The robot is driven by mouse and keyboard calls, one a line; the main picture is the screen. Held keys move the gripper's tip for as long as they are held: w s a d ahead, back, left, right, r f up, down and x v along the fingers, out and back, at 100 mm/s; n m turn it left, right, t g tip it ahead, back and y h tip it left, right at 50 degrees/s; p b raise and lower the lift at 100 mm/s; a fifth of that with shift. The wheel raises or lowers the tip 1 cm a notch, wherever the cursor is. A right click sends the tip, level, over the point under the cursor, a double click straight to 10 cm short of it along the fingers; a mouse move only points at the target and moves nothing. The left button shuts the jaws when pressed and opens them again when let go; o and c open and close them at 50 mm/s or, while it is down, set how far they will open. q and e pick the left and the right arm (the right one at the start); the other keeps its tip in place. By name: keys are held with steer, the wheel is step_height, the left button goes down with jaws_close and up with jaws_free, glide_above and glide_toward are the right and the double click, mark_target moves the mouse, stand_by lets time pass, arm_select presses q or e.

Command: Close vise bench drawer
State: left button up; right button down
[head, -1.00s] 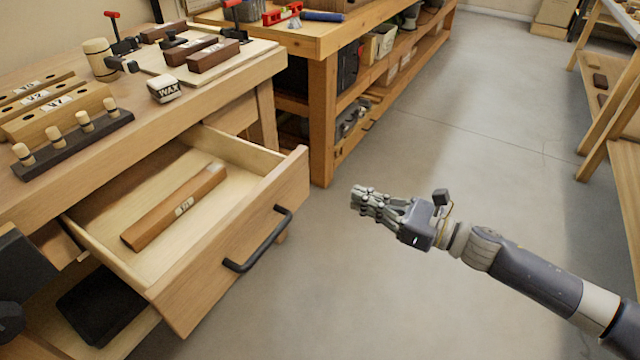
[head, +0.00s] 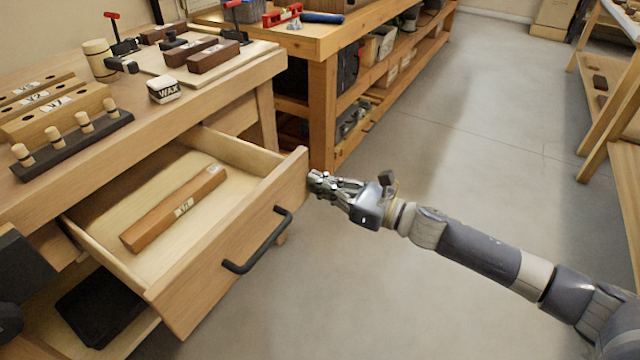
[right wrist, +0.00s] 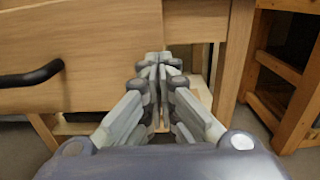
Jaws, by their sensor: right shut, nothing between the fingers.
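The bench drawer (head: 235,240) is pulled well out of the workbench, and a wooden bar marked V1 (head: 175,207) lies inside it. Its front carries a black handle (head: 258,240). My right gripper (head: 314,182) is shut and empty, with its fingertips at the far right end of the drawer front; I cannot tell whether they touch. In the right wrist view the shut fingers (right wrist: 160,58) point at the right end of the drawer front (right wrist: 95,62), with the handle (right wrist: 30,76) to the left. My left gripper is not clearly in view; only dark parts show at the left edge.
The workbench top (head: 215,90) holds wooden blocks, a wax tin (head: 164,90), a mallet head and a peg rack (head: 75,143). A second bench (head: 322,120) stands behind, close to the drawer's right end. The floor (head: 450,160) on the right is open.

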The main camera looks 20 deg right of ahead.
steer(key=shift+w+a, duration=0.15)
steer(key=shift+a, duration=0.05)
stand_by(0.3)
